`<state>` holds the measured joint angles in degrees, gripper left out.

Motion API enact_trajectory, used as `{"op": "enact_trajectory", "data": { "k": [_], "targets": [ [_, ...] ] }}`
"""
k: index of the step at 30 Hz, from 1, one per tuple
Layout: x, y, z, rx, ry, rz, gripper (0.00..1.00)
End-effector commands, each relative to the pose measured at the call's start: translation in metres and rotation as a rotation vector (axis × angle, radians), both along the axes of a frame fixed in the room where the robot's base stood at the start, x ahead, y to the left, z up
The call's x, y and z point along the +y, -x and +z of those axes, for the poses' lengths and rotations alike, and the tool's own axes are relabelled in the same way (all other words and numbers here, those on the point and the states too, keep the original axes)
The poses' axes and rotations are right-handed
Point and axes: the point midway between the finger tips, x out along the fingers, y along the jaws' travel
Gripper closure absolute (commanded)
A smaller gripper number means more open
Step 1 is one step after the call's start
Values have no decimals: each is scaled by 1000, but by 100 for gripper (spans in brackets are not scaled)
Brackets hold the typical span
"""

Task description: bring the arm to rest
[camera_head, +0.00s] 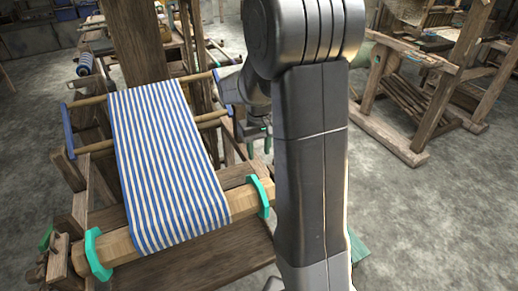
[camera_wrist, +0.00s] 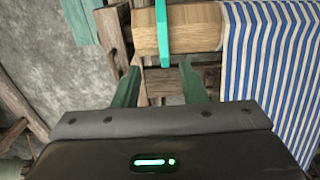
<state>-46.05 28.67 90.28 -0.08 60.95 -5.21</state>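My gripper (camera_wrist: 160,85) shows in the wrist view with its two green fingers spread apart and nothing between them. Beyond the fingers are the loom's wooden cloth beam (camera_wrist: 195,28) and a teal ring (camera_wrist: 162,30) around it. In the head view, my arm (camera_head: 312,160) stands upright across the middle and hides part of the loom. The gripper end is partly hidden behind it, to the right of the striped cloth (camera_head: 165,165). The blue-and-white cloth runs down over the cloth beam (camera_head: 125,243).
Teal rings (camera_head: 96,254) sit near the beam's ends. Wooden rods (camera_head: 95,147) with blue end pieces cross the loom behind the cloth. Another wooden frame (camera_head: 440,85) stands at the right. The grey floor (camera_head: 440,220) at the lower right is clear.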

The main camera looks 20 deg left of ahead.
Motion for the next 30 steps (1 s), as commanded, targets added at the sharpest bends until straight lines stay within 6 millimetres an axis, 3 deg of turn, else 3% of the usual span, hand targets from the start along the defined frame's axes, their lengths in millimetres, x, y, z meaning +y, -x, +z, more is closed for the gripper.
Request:
{"op": "enact_trajectory", "data": {
  "k": [20,25,30],
  "targets": [
    [0,0,1,1,2,0,62],
    [-1,1,-18,4,3,0,62],
    [0,1,-50,5,5,0,62]
  ]
}}
